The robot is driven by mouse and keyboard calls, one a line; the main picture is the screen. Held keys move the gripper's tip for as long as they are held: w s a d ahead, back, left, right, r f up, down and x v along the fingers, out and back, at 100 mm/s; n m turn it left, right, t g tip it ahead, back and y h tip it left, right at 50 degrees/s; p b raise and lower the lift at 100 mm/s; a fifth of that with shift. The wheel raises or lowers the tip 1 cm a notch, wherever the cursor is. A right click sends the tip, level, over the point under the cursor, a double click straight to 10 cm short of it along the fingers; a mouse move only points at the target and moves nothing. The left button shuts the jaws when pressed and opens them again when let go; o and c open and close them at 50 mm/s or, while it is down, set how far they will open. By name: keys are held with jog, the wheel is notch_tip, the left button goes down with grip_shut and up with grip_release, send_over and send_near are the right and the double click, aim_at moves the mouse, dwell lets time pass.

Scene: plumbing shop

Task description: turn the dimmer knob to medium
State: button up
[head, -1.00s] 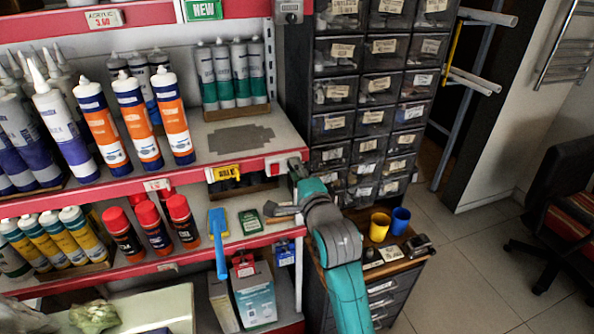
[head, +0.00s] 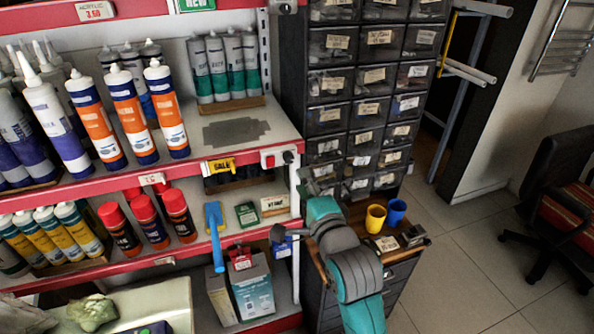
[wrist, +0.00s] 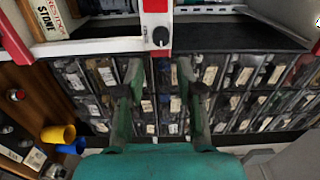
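The dimmer knob (wrist: 160,37) is a small black round knob on a white plate with a red part beside it. In the head view the knob (head: 288,157) sits at the right end of the red shelf edge. My gripper (wrist: 160,72) is open and empty, its two green-grey fingers spread apart. In the wrist view the knob appears above the fingertips, in line with the gap between them, and the fingers look apart from it. In the head view my gripper is just below the knob. The knob's pointer setting is too small to read.
Shelves with cartridges (head: 128,118) and spray cans (head: 179,217) lie left. A blue-handled tool (head: 215,235) hangs at the lower shelf edge. A drawer cabinet (head: 340,87) stands behind. Yellow (head: 375,218) and blue (head: 396,212) cups stand on a low cabinet.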

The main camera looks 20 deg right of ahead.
jog(key=shift+s, duration=2)
jog(key=s+f+n+g, duration=0.2)
jog(key=s+f+n, duration=0.7)
jog(key=s+f, duration=0.95)
jog(key=s+f+n+g, duration=0.1)
jog(key=s+n, duration=0.8)
jog(key=s, duration=1.4)
jog(key=shift+f, duration=0.35)
